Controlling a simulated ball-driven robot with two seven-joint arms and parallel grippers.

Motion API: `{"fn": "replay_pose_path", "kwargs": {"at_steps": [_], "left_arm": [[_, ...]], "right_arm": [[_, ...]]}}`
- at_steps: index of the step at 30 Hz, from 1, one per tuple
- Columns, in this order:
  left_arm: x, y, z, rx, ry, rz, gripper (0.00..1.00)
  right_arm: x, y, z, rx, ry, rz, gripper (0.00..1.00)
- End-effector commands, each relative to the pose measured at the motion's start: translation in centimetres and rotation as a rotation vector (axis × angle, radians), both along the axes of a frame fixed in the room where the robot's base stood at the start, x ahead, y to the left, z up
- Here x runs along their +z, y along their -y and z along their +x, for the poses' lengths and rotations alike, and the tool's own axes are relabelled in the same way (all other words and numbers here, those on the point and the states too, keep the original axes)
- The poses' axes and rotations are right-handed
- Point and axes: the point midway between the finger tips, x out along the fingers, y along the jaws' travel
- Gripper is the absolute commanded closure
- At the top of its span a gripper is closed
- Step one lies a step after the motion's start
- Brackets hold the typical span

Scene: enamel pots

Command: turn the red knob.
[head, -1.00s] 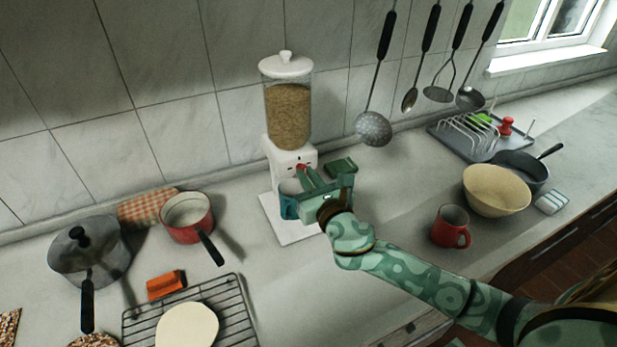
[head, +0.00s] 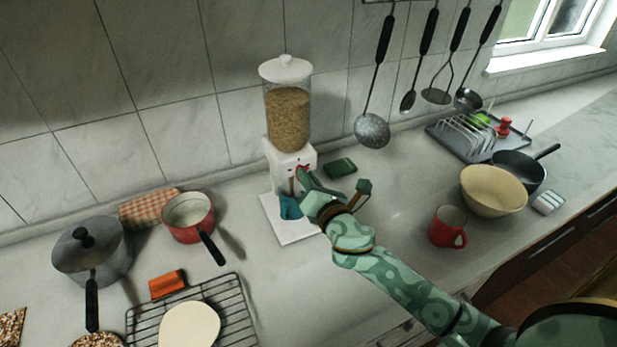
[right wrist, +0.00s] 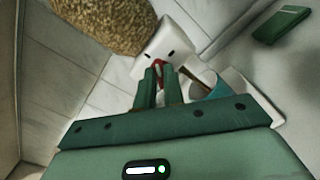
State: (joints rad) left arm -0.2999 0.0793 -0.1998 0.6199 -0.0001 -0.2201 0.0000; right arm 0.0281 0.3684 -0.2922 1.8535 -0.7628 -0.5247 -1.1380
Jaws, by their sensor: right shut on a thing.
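The dispenser (head: 285,157) has a white body, a white lid and a clear jar of grain (head: 288,120). It stands against the tiled wall on a white base. The red knob (head: 302,168) is on its front, mostly hidden by my right gripper (head: 304,177). In the right wrist view, the two green fingers (right wrist: 159,84) are close together and shut on the red knob (right wrist: 158,65), of which a little red shows. A teal cup (head: 290,208) stands on the base below the spout, partly hidden by the gripper. My left gripper is out of view.
A green block (head: 340,167) lies right of the dispenser. A red mug (head: 447,227), a cream bowl (head: 492,190) and a dark pan stand further right. A red saucepan (head: 188,217), a grey pot (head: 92,252) and a wire rack (head: 237,313) are left. Utensils hang above.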

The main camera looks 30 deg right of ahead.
Motion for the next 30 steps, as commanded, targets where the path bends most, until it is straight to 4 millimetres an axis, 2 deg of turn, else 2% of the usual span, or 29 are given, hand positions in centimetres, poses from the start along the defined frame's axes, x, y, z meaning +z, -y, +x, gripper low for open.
{"fn": "replay_pose_path", "kwargs": {"at_steps": [18,30], "left_arm": [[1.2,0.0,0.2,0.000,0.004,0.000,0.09],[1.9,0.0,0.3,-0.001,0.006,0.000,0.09]], "right_arm": [[-0.2,0.1,-0.1,-0.002,0.032,0.576,1.00],[-0.3,0.2,0.0,-0.003,0.046,0.827,1.00]]}}
